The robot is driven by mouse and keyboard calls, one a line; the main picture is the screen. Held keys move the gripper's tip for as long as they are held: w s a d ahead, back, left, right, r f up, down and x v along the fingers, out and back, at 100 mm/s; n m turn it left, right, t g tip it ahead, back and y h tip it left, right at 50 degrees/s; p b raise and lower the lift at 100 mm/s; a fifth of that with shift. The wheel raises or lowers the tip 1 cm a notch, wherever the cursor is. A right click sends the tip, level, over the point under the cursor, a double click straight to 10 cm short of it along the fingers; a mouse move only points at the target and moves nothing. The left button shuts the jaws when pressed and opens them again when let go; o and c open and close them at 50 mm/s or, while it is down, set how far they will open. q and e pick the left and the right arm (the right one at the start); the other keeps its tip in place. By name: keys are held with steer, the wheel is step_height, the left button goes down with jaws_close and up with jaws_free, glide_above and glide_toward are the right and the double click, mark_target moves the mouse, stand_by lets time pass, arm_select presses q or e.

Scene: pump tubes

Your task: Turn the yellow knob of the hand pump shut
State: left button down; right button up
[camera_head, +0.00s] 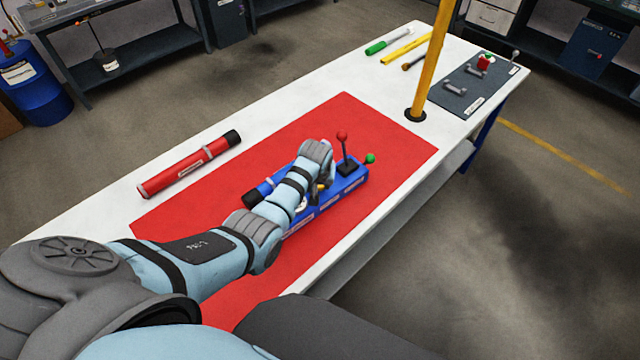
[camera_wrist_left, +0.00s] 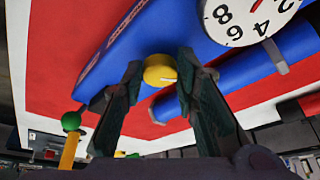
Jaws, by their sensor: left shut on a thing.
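The blue hand pump (camera_head: 348,184) lies on the red mat (camera_head: 390,138), with a red-topped black lever (camera_head: 343,150) and a green ball knob (camera_head: 370,158) at its far right end. My left gripper (camera_head: 318,192) reaches down at the pump, and the arm hides part of it. In the left wrist view the round yellow knob (camera_wrist_left: 160,70) sits between the two dark fingertips, which are shut on it. The pump's blue body (camera_wrist_left: 140,42) and white dial gauge (camera_wrist_left: 243,20) show behind the knob. My right gripper is in neither view.
A red tube with a black end (camera_head: 188,165) lies on the white table (camera_head: 300,107) left of the mat. A yellow pole (camera_head: 430,65) rises near the far right edge.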

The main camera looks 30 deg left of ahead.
arm_select(q)
steer(key=shift+d+n+y, duration=0.15)
steer(key=shift+n+y, duration=0.45)
steer(key=shift+n, duration=0.9)
steer(key=shift+g, duration=0.3)
steer(key=c, duration=1.2)
jaws_free()
steer(key=shift+c, duration=0.2)
steer(key=shift+r, duration=0.2)
steer(key=v, duration=1.1)
steer(key=shift+s+r, duration=0.15)
steer(key=shift+r, duration=0.15)
